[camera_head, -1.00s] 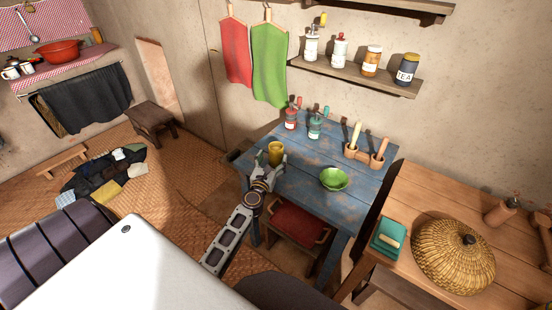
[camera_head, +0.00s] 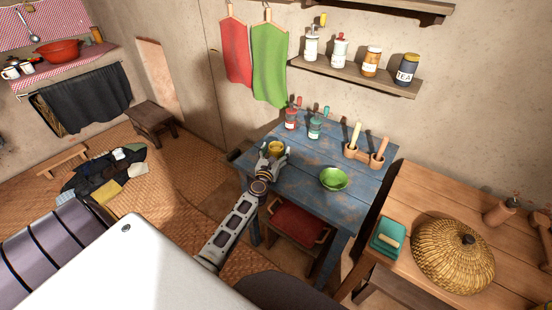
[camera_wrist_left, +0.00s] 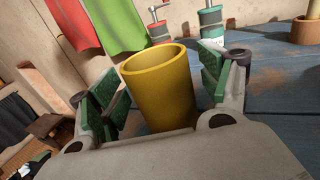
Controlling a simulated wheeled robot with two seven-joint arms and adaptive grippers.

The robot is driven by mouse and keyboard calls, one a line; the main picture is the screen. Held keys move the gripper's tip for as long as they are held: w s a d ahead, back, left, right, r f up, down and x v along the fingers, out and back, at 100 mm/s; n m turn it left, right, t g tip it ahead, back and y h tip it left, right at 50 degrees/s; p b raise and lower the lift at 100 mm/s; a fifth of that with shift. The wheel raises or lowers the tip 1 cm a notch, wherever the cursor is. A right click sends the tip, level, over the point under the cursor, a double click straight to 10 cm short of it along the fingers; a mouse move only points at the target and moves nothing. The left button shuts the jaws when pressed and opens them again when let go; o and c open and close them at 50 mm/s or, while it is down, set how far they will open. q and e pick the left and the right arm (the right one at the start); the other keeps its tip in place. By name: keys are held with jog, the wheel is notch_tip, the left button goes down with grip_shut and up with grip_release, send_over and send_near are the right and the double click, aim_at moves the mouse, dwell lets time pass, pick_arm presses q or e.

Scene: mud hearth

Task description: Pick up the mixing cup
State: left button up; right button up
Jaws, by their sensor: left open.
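The mixing cup is a yellow cup (camera_head: 276,147) near the left side of the blue table (camera_head: 300,185). In the left wrist view the yellow cup (camera_wrist_left: 162,88) stands upright between the two green-padded fingers. My left gripper (camera_head: 273,157) is open around the cup, and its fingers (camera_wrist_left: 165,95) sit on either side. A gap shows on the right side of the cup; I cannot tell whether the left finger touches it. The cup's base is hidden behind the gripper body. My right gripper is not in view.
A green bowl (camera_head: 333,179) sits right of the gripper on the blue table. Red (camera_head: 291,119) and teal (camera_head: 315,127) grinders stand behind the cup. A wooden holder (camera_head: 366,154) is at the back right. A red-cushioned stool (camera_head: 298,222) is below the table's front.

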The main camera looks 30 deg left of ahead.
pick_arm(q)
jog(key=shift+w, duration=0.1)
dwell(0.4)
jog(key=c, duration=1.2)
jog(key=shift+r, duration=0.25)
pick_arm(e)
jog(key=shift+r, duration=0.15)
pick_arm(q)
jog(key=shift+r+p, duration=0.95)
notch_tip(320, 180, up, 3)
jog(key=shift+f+p, duration=0.15)
jog(key=shift+p, duration=1)
notch_tip(320, 180, up, 5)
jog(key=p, duration=0.4)
jog(key=shift+p, duration=0.35)
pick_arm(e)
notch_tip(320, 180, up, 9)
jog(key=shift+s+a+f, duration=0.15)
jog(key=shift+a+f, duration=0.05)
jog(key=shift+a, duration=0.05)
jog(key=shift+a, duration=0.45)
